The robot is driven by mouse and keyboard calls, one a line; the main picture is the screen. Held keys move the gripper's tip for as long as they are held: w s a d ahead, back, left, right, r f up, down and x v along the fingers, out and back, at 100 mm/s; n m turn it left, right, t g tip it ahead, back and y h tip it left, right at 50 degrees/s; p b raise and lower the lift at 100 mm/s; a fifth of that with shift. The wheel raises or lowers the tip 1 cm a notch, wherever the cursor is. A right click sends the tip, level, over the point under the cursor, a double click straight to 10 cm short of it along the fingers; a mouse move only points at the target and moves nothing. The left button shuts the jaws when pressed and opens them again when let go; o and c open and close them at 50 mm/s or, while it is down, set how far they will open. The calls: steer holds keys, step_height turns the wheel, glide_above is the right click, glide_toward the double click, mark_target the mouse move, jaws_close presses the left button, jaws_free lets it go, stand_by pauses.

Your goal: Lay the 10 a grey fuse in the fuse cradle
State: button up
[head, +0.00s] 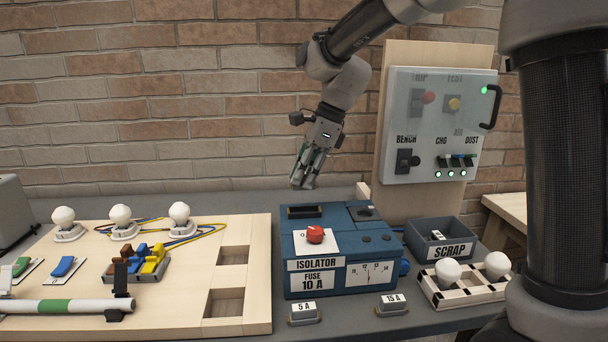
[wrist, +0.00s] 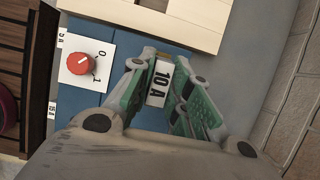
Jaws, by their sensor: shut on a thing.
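The 10 A grey fuse (wrist: 158,84) shows its white label between the fingers of my gripper (wrist: 166,92) in the wrist view. My gripper (head: 304,182) is shut on it, held above the back left of the blue isolator box (head: 300,245) in the head view. There the fuse is too small and covered to make out. A dark slot (head: 304,211) on the box's top, below my gripper, looks like the fuse cradle; it appears empty. In the wrist view the cradle is hidden behind my gripper and the fuse.
A red knob (head: 315,234) stands on the box's top. A 5 A fuse (head: 304,313) and a 15 A fuse (head: 391,305) lie in front. The scrap bin (head: 440,240) and bulb tray (head: 462,292) are right, a wooden board (head: 180,300) left. A panel (head: 440,120) rises behind.

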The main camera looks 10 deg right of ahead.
steer(key=shift+f, duration=0.1)
steer(key=shift+f, duration=2.85)
steer(key=shift+s+f, duration=0.15)
steer(key=shift+f, duration=0.2)
steer(key=shift+s+d+f, duration=0.1)
steer(key=shift+s+f, duration=0.1)
steer(key=shift+f, duration=0.25)
steer(key=o, duration=0.6)
steer(key=shift+o, duration=1.1)
steer(key=shift+f, duration=0.1)
steer(key=shift+w+f, duration=0.1)
steer(key=shift+w, duration=0.1)
